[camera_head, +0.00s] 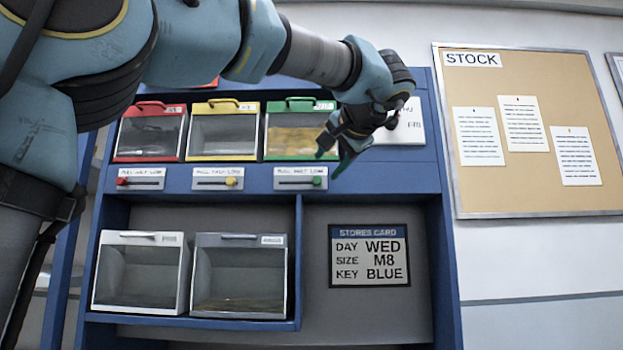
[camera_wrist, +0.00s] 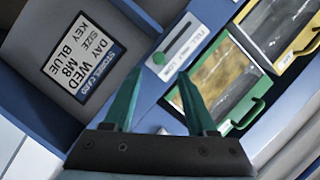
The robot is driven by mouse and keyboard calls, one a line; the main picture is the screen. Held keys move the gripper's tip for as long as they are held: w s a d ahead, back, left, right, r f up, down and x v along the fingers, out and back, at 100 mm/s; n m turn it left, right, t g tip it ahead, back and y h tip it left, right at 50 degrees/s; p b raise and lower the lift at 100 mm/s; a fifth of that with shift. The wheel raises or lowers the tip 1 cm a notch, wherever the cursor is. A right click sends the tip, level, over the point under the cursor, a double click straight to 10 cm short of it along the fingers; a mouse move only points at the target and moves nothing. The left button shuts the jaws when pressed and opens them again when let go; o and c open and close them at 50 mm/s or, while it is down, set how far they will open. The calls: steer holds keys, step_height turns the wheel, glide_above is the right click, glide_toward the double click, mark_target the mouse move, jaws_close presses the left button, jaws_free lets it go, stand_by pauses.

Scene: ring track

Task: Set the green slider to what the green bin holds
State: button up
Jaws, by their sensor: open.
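The green bin (camera_head: 291,140) is the right one of the upper row, with a green frame and handle. Gold-coloured contents show behind its clear front, with a grey band above them, roughly half or more of the window. It also shows in the wrist view (camera_wrist: 206,75). The green slider (camera_head: 300,178) is on a light plate below it. Its green knob (camera_head: 317,181) sits at the right end of the slot; the knob also shows in the wrist view (camera_wrist: 159,58). My gripper (camera_head: 334,160) is open and empty, in front of the shelf near the slider; its green fingers (camera_wrist: 159,73) straddle the knob in the picture, seemingly apart from it.
A red bin (camera_head: 150,138) and a yellow bin (camera_head: 222,138) stand left of the green one, each above its own slider. Two lower bins (camera_head: 139,275) (camera_head: 239,280) sit below. A stores card (camera_head: 369,255) reads WED, M8, BLUE. A stock board (camera_head: 520,185) hangs at right.

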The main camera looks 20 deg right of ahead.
mark_target(317, 180)
steer(key=p+x, duration=0.2)
steer(key=x, duration=0.6)
steer(key=shift+s+d, duration=0.1)
jaws_close()
stand_by(1.2)
